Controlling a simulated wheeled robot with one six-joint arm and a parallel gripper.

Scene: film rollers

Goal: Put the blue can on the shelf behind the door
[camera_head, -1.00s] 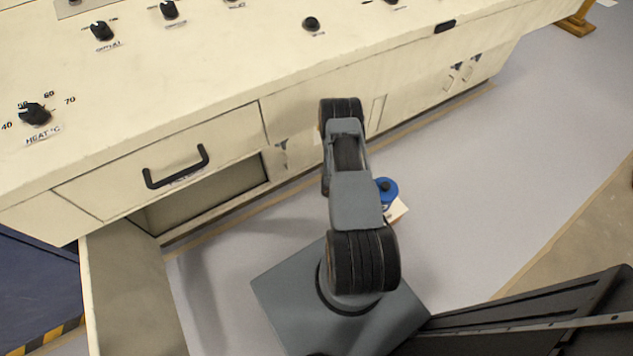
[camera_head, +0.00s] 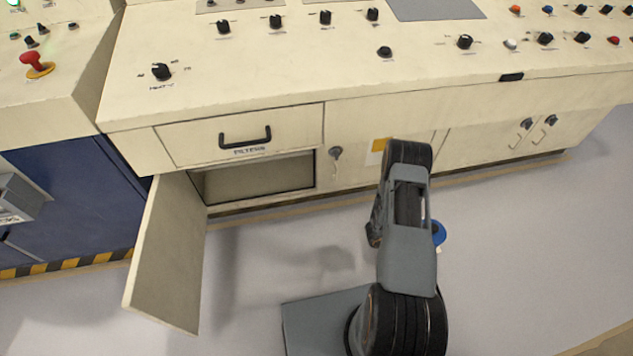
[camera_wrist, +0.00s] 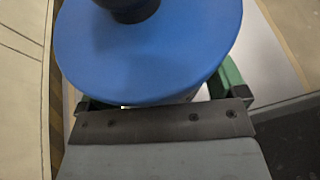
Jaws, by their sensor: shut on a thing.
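The blue can (camera_wrist: 150,55) fills the upper part of the wrist view, with a round blue top and a dark knob. My gripper (camera_wrist: 165,103) is shut on it, with green fingers on either side below the blue top. In the head view my arm hides most of the can, and only a blue edge (camera_head: 438,232) shows to the right of the arm. The cabinet door (camera_head: 170,255) stands open at the left of a low compartment. The shelf (camera_head: 260,178) inside that compartment is visible and looks empty. The can is apart from it, to its right.
A closed drawer (camera_head: 240,135) with a black handle is above the compartment. The cream control console (camera_head: 330,75) runs across the back. A blue cabinet (camera_head: 75,195) stands at the left. The grey floor (camera_head: 270,265) between the door and my arm is clear.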

